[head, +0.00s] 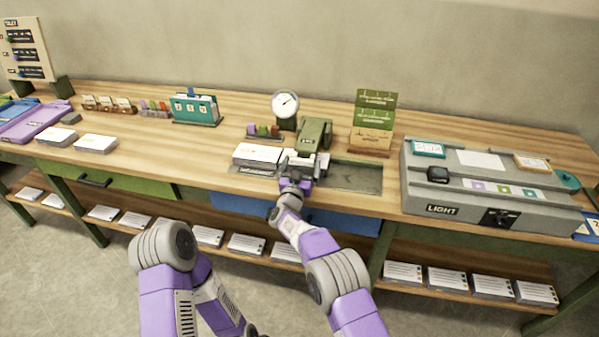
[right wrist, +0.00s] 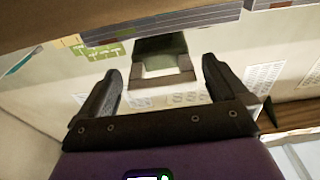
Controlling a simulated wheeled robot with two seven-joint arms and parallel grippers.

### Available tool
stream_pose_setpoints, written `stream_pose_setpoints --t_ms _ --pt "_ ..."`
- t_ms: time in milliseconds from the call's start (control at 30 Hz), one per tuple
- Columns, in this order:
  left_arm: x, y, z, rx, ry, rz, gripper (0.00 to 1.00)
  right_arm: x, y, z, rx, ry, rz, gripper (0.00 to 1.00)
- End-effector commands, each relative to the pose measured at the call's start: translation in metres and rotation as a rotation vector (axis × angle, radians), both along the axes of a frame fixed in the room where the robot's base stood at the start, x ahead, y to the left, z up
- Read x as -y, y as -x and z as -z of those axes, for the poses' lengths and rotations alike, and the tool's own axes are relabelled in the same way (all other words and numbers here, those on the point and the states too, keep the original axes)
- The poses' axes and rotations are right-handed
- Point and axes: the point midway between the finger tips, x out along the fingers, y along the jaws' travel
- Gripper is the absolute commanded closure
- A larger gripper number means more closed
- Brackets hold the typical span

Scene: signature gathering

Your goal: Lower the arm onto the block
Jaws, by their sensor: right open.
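The green arm of a bench device (head: 315,133) stands at the middle of the worktop. A stack of white printed sheets (head: 257,153), perhaps the block, lies just left of it on a dark base. My right gripper (head: 305,162) is at the front of the green arm, right of the stack. In the right wrist view, my right gripper (right wrist: 163,78) has its fingers wide apart. The green part (right wrist: 160,46) with a grey bracket-like end shows beyond and between the fingers, with no clear contact. My left gripper is outside the views; only its arm shows.
A grey recessed plate (head: 355,177) lies right of the green arm. A dial gauge (head: 285,105) and a green card stand (head: 373,120) are behind. A grey light box (head: 480,200) fills the right. Bare wood (head: 165,148) lies at left.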

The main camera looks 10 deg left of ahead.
Motion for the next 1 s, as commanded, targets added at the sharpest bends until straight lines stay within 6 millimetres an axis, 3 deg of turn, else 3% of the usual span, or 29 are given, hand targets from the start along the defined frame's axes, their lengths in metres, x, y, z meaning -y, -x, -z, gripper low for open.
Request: stream_pose_setpoints --t_ms 600,1000 --pt "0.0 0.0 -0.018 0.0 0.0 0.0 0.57 -0.008 0.065 0.008 -0.003 -0.001 -0.001 0.0" --pt "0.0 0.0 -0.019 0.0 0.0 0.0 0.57 -0.008 0.072 0.01 -0.003 -0.001 0.0 0.0"
